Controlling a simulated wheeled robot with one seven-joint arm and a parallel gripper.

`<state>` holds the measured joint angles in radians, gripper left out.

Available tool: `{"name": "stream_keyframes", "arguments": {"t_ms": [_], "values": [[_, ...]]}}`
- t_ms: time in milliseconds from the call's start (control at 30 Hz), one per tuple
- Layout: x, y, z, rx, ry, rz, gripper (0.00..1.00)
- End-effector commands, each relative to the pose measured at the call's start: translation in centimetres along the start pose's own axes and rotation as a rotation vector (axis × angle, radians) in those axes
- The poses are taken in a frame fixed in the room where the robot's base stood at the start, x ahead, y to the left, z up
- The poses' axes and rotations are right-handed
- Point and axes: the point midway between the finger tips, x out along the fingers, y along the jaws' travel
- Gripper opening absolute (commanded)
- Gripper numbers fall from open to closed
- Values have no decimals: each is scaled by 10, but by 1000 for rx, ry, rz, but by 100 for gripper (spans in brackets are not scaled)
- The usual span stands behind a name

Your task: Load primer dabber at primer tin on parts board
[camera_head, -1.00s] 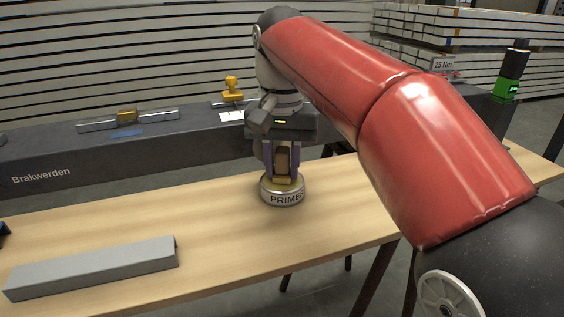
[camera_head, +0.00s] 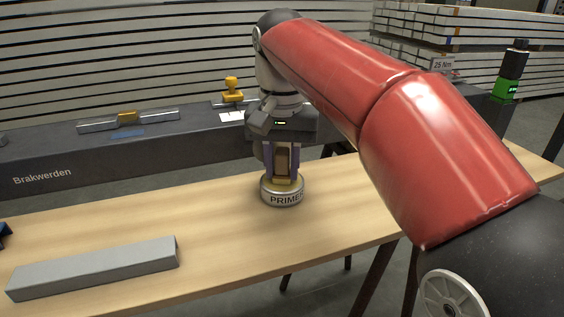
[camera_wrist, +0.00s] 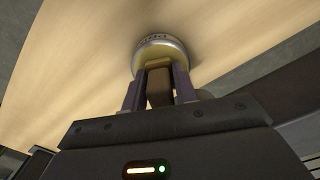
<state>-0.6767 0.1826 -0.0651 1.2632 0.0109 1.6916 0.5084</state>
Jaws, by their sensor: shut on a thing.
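The primer tin (camera_head: 284,198) is a round metal tin marked PRIMER, standing upright on the wooden board. It also shows in the wrist view (camera_wrist: 160,45), beyond the fingers. My gripper (camera_head: 282,172) points down over the tin, shut on the primer dabber (camera_head: 282,160), a brown block between the two purplish fingers. The dabber also shows in the wrist view (camera_wrist: 160,86). Its lower yellowish end is at the tin's open top. I cannot tell how deep it sits in the tin.
A grey bar (camera_head: 95,267) lies on the board at front left. Behind the board is a dark beam (camera_head: 60,170) marked Brakwerden, with a level-like tool (camera_head: 128,119) and a yellow stamp (camera_head: 232,90) on top. A green and black tool (camera_head: 510,72) stands at right. The board between bar and tin is clear.

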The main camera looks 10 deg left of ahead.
Motion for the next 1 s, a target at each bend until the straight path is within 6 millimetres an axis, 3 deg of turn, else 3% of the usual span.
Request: {"name": "stream_keyframes", "arguments": {"t_ms": [467, 1000], "values": [[2, 0, 0, 0, -10, 6, 10], [-39, 0, -1, 1, -3, 2, 10]]}}
